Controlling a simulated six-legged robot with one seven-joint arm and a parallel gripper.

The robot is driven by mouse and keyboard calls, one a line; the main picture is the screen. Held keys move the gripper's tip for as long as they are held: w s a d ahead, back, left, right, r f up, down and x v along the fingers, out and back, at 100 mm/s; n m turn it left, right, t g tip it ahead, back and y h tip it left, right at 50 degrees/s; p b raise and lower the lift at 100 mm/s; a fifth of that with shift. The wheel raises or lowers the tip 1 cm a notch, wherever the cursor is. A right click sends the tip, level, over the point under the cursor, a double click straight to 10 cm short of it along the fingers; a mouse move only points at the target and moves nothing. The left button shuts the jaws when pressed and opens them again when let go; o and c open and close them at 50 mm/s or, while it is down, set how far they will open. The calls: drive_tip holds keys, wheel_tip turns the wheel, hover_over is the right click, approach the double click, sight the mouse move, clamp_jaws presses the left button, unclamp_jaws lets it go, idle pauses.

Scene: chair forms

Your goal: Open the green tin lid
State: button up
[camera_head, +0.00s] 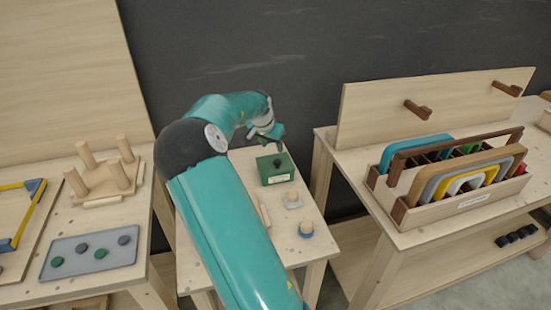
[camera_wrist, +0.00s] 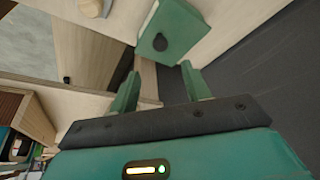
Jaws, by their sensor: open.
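The green tin (camera_head: 275,168) stands on the small middle table, near its back edge. Its green lid lies flat on top and has a dark round knob (camera_head: 277,162). In the wrist view the green lid (camera_wrist: 178,30) shows ahead of my gripper, with its dark knob (camera_wrist: 160,42) near the middle. My gripper (camera_wrist: 160,82) is open and empty, its two green fingers spread apart, with the tin beyond the fingertips and not between them. In the head view my gripper (camera_head: 275,140) is just above and behind the tin. The lid appears closed.
A rack of coloured arches (camera_head: 460,172) stands on the right table. A pegged wooden board (camera_head: 105,175) and grey tray (camera_head: 90,251) lie on the left. A dark wall stands behind.

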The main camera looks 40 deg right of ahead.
sight(277, 161)
drive_tip(key=x, duration=1)
drive_tip(key=shift+f, duration=0.2)
drive_tip(key=shift+w, duration=0.1)
clamp_jaws()
